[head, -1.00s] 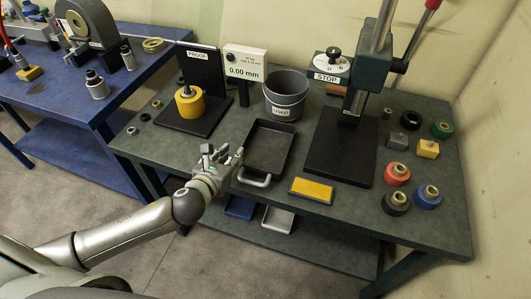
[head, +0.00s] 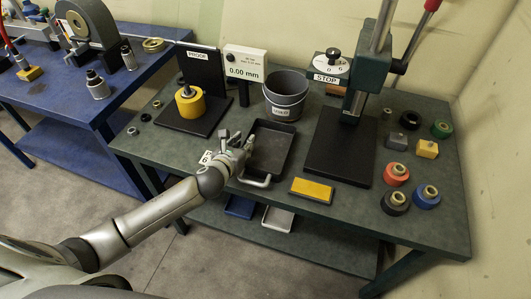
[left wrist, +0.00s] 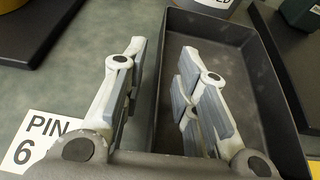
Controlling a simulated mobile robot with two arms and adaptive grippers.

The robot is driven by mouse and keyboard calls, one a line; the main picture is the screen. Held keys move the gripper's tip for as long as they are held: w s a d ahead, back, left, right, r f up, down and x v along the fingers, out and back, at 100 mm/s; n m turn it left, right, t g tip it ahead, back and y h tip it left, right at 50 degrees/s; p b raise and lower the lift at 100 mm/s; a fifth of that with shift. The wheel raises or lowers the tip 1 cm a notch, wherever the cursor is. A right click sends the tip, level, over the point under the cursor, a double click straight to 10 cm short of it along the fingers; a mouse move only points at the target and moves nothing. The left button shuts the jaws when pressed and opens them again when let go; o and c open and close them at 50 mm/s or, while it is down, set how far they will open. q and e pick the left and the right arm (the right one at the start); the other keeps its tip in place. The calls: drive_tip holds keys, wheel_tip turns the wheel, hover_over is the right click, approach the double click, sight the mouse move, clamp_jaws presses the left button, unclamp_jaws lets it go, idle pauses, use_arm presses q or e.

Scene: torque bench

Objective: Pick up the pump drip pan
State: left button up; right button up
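The pump drip pan (head: 274,148) is a dark rectangular tray with a pale handle (head: 256,182) at its front, lying on the green-grey bench. My left gripper (head: 239,141) is at the pan's left side. In the left wrist view the two fingers (left wrist: 161,52) are apart. One finger is outside the pan's left wall and the other is over the inside of the pan (left wrist: 240,65), with the wall between them. The gripper holds nothing; I cannot tell whether a finger touches the wall. My right gripper is not in view.
A grey bucket (head: 285,97) stands behind the pan. A press with a black base (head: 338,158) stands to the right. A yellow block (head: 311,190) lies in front. A PIN 6 label (left wrist: 35,140) lies left.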

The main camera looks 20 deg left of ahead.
use_arm(q)
clamp_jaws()
drive_tip(key=shift+r, duration=0.1)
idle(0.3)
